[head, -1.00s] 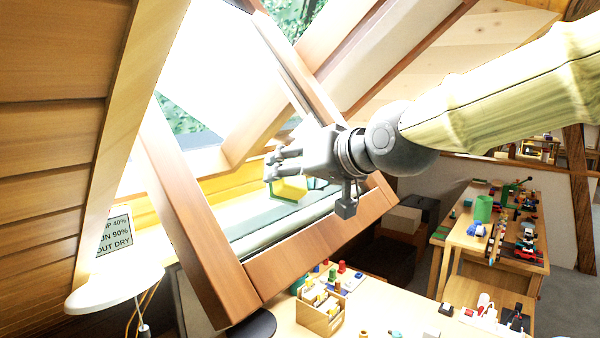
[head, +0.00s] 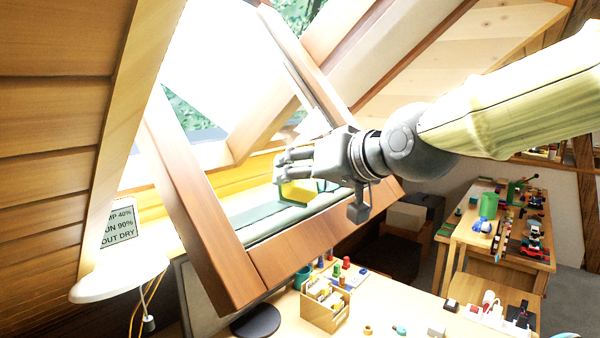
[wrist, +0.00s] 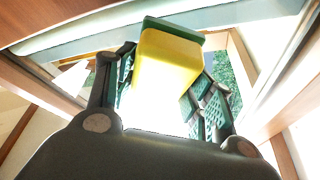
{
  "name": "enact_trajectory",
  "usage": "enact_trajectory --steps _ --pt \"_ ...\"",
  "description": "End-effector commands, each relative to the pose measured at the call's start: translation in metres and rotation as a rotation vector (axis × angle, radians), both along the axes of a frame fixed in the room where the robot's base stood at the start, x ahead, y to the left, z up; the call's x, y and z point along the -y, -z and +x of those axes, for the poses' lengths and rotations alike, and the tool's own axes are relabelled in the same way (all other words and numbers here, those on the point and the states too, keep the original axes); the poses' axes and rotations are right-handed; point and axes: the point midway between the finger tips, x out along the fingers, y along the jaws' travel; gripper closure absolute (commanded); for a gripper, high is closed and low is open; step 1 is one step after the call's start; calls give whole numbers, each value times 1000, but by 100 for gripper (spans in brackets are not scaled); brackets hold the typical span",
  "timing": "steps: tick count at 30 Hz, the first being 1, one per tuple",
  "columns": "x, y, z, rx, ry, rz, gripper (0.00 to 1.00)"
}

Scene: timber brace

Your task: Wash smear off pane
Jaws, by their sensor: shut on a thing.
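My gripper (head: 292,170) is shut on a yellow sponge (head: 298,192) with a green face. In the wrist view the sponge (wrist: 167,65) sits between the two fingers, its green layer (wrist: 172,30) on the far side. The gripper is at the lower part of the tilted roof window, whose wooden frame (head: 197,215) stands open at a slant. The pane is very bright and washed out, and I cannot make out the smear. I cannot tell whether the sponge touches the glass.
A white lamp (head: 118,280) and a small sign (head: 119,228) are at the left. Below the frame, a desk holds a wooden card box (head: 326,305) and small items. A cluttered workbench (head: 462,236) stands at the right.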

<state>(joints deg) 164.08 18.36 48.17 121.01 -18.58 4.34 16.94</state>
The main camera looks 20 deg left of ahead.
Motion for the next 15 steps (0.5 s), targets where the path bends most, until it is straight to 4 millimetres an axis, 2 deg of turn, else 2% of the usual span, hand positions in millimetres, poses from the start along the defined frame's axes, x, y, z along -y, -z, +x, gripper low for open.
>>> enact_trajectory --steps 15 --pt "13 -1 32 -1 1 -1 71"
